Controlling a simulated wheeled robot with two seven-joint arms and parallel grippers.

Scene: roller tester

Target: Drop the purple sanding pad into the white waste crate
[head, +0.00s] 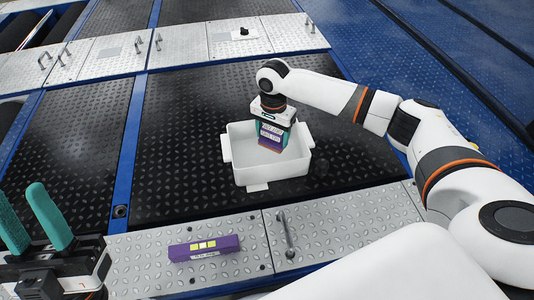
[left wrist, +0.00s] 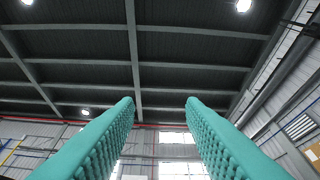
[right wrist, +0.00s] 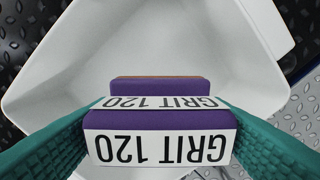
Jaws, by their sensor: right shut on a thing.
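The purple sanding pad (head: 270,141) with a white label is held by my right gripper (head: 271,130), low over the white waste crate (head: 240,165). In the right wrist view the pad (right wrist: 160,119) reads "GRIT 120" and sits between the teal fingers, with the crate's white inside (right wrist: 150,45) below and around it. The head view does not show clearly whether the pad touches the crate. My left gripper (head: 38,222) is open and empty, pointing up at the lower left; its two teal fingers (left wrist: 160,125) stand apart against the ceiling.
A handle (head: 285,235) stands up on that plate. The black tread plate (head: 180,130) left of the crate is clear. A small black knob (head: 244,32) sits on the far plate.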

